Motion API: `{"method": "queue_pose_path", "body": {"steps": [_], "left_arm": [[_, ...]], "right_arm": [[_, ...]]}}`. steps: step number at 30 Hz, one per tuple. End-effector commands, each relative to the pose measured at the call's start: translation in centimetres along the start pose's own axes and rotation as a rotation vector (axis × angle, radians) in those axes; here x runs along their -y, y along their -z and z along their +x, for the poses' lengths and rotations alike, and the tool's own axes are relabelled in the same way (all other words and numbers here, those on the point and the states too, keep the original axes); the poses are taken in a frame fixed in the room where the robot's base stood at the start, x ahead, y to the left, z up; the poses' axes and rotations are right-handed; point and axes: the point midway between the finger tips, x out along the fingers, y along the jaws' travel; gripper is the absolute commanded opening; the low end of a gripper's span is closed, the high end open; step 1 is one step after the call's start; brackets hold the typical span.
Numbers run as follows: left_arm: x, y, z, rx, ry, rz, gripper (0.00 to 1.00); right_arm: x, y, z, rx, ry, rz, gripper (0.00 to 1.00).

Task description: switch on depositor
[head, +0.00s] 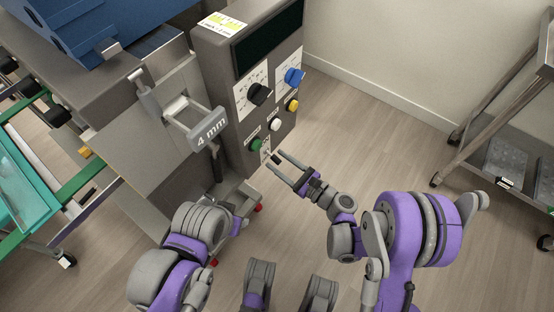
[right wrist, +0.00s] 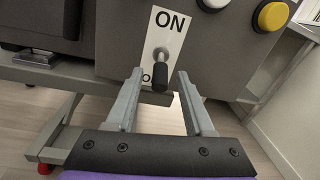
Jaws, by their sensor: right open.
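The depositor's grey control box (head: 240,120) stands in the upper middle of the head view. Low on its front is a toggle switch (head: 275,158) on a white plate. In the right wrist view the toggle switch (right wrist: 160,78) has a metal stem and a black tip pointing down and outward, with ON printed above it; lettering below is partly hidden. My right gripper (head: 274,161) is open in front of it. In the right wrist view its fingers (right wrist: 160,88) lie on either side of the black tip, with gaps showing. My left gripper is not in view.
Above the switch are a green button (head: 256,144), a white button (head: 275,125), a yellow button (head: 292,105), a black knob (head: 259,94) and a blue knob (head: 294,76). A 4 mm plate (head: 208,130) sits left. A metal cart (head: 510,150) stands right; floor between is clear.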

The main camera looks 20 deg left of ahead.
Motion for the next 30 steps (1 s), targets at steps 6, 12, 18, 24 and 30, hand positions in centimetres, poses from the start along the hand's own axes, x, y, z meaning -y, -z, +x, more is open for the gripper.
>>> {"method": "queue_pose_path", "body": {"steps": [6, 12, 18, 24, 30], "left_arm": [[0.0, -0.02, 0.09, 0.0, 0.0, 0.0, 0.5], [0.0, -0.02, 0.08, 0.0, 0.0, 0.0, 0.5], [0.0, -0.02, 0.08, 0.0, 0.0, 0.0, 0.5], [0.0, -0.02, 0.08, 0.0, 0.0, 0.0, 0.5], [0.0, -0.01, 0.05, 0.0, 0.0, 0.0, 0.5]], "right_arm": [[-0.03, -0.02, 1.17, 0.0, -0.001, -0.001, 0.53], [-0.02, -0.02, 1.17, 0.0, 0.0, -0.001, 0.53], [-0.02, -0.02, 1.15, 0.0, 0.0, -0.001, 0.21], [-0.02, -0.02, 1.14, 0.0, 0.0, -0.001, 0.0], [-0.02, -0.04, 1.13, -0.002, -0.001, -0.001, 0.0]]}}
